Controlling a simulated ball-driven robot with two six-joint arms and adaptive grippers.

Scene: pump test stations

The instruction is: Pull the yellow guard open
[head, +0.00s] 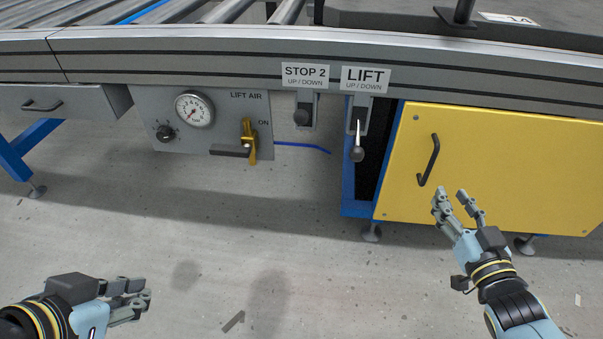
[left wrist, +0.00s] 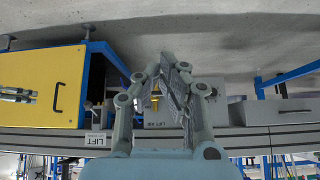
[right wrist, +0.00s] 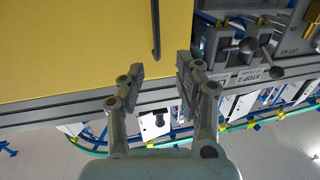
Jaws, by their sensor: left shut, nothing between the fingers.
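The yellow guard (head: 510,165) is a flat panel under the conveyor at the right, with a black bar handle (head: 429,160) near its left edge. A dark gap shows between this edge and the blue frame post (head: 350,185). The guard also shows in the left wrist view (left wrist: 35,70) and fills the upper left of the right wrist view (right wrist: 70,45). My right gripper (head: 457,200) is open and empty, just below and right of the handle, apart from it. The handle (right wrist: 156,30) shows beyond its fingertips. My left gripper (head: 140,298) is shut and empty, low at the left.
The LIFT lever (head: 357,150) hangs just left of the guard, with the STOP 2 lever (head: 302,115) beside it. A lift air panel (head: 225,105) with gauge and yellow valve handle (head: 249,140) is further left. The floor in front is clear.

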